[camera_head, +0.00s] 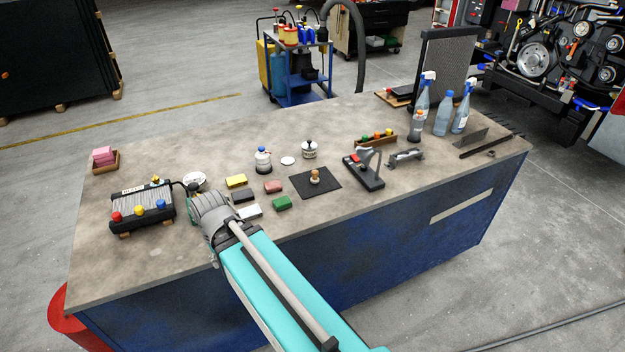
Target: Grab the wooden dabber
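What looks like the wooden dabber (315,177) stands upright on a black mat (328,189) near the front middle of the workbench. It is small, with a light wooden knob. My gripper (206,203) is over the bench's front left part, well to the left of the dabber and apart from it. I see it from behind, so its fingertips are mostly hidden, and I cannot tell whether it is open.
Coloured blocks (237,182) lie between my gripper and the mat. A small bottle (263,160) and a white jar (309,149) stand behind. A black stand (364,172) is right of the mat. A box with coloured knobs (143,207) sits left. Spray bottles (421,105) stand at the far right.

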